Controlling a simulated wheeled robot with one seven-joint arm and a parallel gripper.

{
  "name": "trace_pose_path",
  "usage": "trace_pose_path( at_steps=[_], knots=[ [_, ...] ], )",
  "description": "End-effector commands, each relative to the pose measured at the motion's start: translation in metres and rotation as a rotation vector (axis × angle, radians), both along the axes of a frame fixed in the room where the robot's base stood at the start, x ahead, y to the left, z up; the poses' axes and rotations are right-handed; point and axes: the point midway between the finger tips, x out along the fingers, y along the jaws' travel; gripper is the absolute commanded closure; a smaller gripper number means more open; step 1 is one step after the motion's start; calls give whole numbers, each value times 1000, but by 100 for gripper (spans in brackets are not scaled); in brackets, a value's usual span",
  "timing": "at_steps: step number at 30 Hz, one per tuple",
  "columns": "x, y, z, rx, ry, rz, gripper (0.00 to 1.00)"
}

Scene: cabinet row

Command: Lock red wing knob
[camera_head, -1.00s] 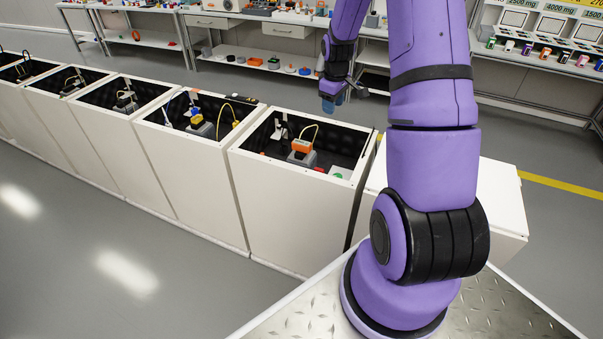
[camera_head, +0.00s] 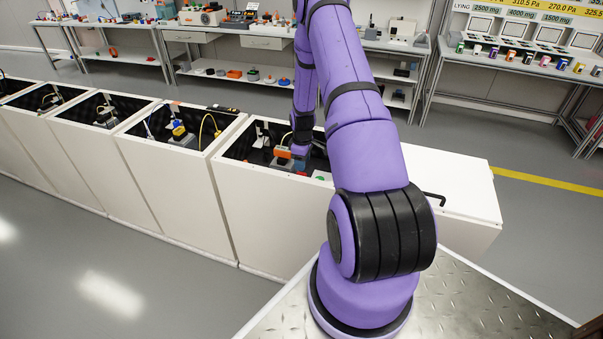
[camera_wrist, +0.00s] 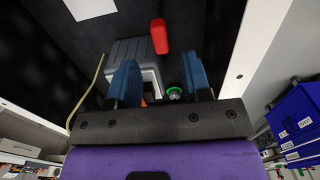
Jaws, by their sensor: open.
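The red wing knob (camera_wrist: 160,36) is an elongated red bar in the wrist view, upright in the picture, on the dark inner surface of the open cabinet. My gripper (camera_wrist: 159,62) is open, its two blue fingers apart and empty. The knob shows just beyond the fingertips, about midway between them, and does not appear to touch them. In the head view my arm reaches down into the nearest open cabinet (camera_head: 222,190), and its fingers are mostly hidden there.
A grey box (camera_wrist: 128,48) stands beside the left finger. A yellow cable (camera_wrist: 92,88) loops at the left. In the head view an orange-topped block (camera_head: 283,153) is close to my gripper; pale cabinet walls surround it.

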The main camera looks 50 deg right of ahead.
Motion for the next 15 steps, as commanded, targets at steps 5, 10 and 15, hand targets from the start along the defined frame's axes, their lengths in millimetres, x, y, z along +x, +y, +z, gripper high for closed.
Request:
trace_pose_path(
  at_steps=[5, 10, 15],
  knots=[
    [-1, 0, -31, 1, 3, -1, 55],
    [0, 0, -48, 0, 1, -1, 55],
    [0, 0, -55, 0, 0, -1, 55]
  ],
)
